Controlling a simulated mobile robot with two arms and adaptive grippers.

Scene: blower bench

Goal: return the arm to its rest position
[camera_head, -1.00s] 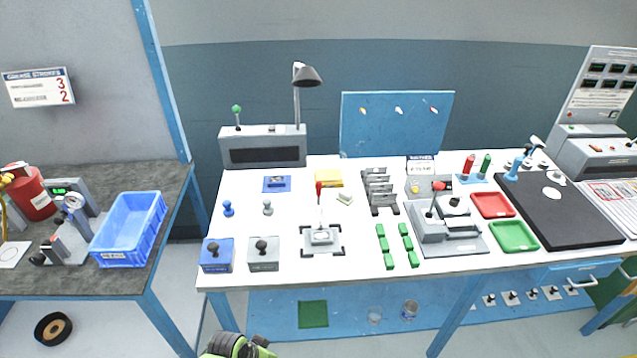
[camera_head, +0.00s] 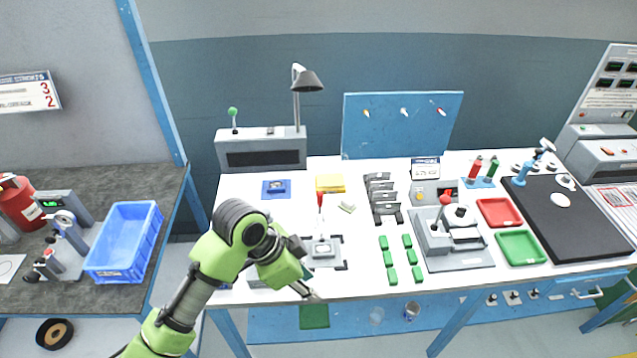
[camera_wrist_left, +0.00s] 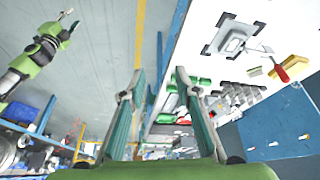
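My left arm (camera_head: 185,300) is green and dark grey and reaches up from the bottom left in the head view. Its left gripper (camera_head: 311,288) is over the front left part of the white bench, near the grey fixture with the red-tipped lever (camera_head: 321,248). In the left wrist view the two teal fingers of the left gripper (camera_wrist_left: 157,82) stand apart with nothing between them. Another green arm, which looks like my right one, shows at the upper left there, with its gripper (camera_wrist_left: 66,24) too small to read. The head view does not show the right gripper.
The white bench (camera_head: 370,283) holds green blocks (camera_head: 390,258), red (camera_head: 499,212) and green trays (camera_head: 520,247) and a black mat (camera_head: 575,225). A blue crate (camera_head: 125,240) stands on the left table. My arm hides the bench's front left corner.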

